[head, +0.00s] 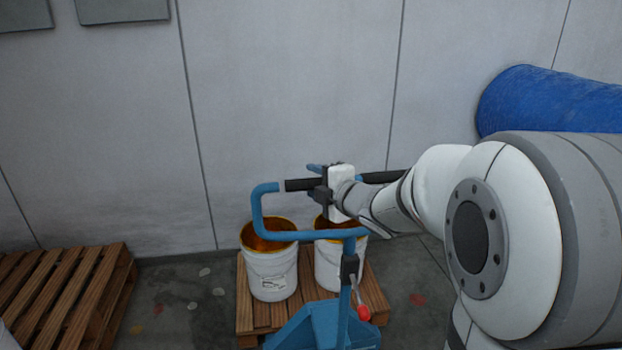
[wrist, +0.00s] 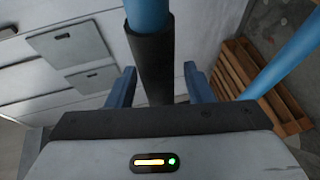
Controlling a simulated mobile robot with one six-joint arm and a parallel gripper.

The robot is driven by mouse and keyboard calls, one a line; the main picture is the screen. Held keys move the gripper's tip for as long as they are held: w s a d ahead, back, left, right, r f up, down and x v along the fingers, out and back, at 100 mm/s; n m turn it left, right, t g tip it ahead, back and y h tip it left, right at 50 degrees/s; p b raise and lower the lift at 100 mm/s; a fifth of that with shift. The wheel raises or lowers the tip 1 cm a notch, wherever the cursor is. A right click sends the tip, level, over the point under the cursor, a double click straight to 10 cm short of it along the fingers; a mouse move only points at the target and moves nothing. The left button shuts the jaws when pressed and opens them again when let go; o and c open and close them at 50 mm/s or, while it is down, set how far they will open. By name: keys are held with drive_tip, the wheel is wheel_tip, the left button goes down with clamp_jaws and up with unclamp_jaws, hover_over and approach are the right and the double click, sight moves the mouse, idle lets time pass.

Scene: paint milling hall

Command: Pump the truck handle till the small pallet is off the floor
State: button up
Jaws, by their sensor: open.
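The blue truck handle (head: 256,215) is a loop with black grips, standing above the truck's blue body (head: 318,328). A red-knobbed lever (head: 363,313) hangs on its stem. The small pallet (head: 246,318) carries two white buckets, left (head: 270,276) and right (head: 326,265), with orange-brown contents. From this angle I cannot tell whether the pallet touches the floor. My gripper (head: 318,182) is at the handle's top bar. In the wrist view, the black grip (wrist: 152,65) lies between the open fingers (wrist: 148,85), which stand apart from it on both sides.
Another wooden pallet (head: 65,295) lies at the left, and it also shows in the wrist view (wrist: 262,85). A blue drum (head: 550,100) is at the upper right. A grey wall (head: 290,90) stands behind. Bare floor (head: 185,290) lies between the pallets.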

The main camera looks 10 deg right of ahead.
drive_tip(key=shift+w+a, duration=0.2)
drive_tip(key=shift+w, duration=0.25)
drive_tip(key=shift+c, duration=0.4)
clamp_jaws()
